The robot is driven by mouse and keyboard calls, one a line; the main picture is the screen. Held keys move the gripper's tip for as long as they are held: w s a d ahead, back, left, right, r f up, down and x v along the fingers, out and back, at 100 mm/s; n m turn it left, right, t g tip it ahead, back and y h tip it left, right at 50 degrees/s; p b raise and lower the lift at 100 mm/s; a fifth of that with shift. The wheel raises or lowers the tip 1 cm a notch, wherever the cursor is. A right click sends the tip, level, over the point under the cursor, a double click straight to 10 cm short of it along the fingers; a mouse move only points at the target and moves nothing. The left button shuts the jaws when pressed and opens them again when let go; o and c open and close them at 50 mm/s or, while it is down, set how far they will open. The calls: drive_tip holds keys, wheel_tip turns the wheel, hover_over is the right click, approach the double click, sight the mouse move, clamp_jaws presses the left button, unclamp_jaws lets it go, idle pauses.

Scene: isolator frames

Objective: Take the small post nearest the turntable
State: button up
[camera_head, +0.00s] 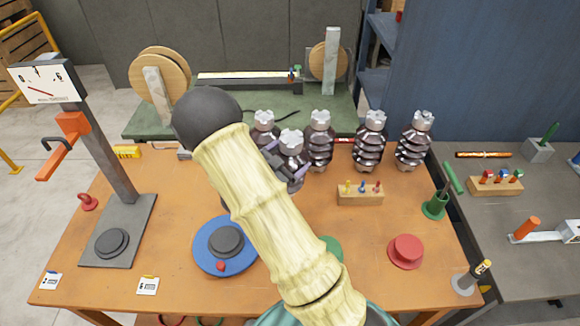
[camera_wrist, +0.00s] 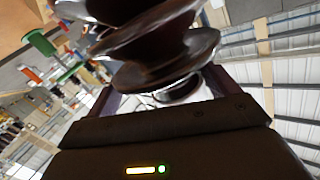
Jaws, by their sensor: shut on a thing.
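Several dark ribbed posts with pale metal caps stand on the orange-brown table, among them one at the middle (camera_head: 320,142), one right of it (camera_head: 368,145) and one at the right end (camera_head: 413,147). The held post (camera_head: 291,142) is in front of the left ones. My gripper (camera_head: 284,171) is shut on it, and my arm hides part of its body. The wrist view shows its dark discs (camera_wrist: 155,65) between my two fingers (camera_wrist: 160,98). I cannot tell whether its base touches the table. The blue turntable (camera_head: 205,262) with a grey disc lies in front, left of my arm.
A wooden block with small coloured pegs (camera_head: 360,197), a green cup (camera_head: 434,208) and a red disc (camera_head: 405,251) are on the right of the table. A gauge stand (camera_head: 112,160) rises at the left. A green bench (camera_head: 240,125) with wooden reels is behind.

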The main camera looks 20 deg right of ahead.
sight(286, 151)
drive_tip(key=shift+r, duration=1.75)
drive_tip(key=shift+d, duration=0.1)
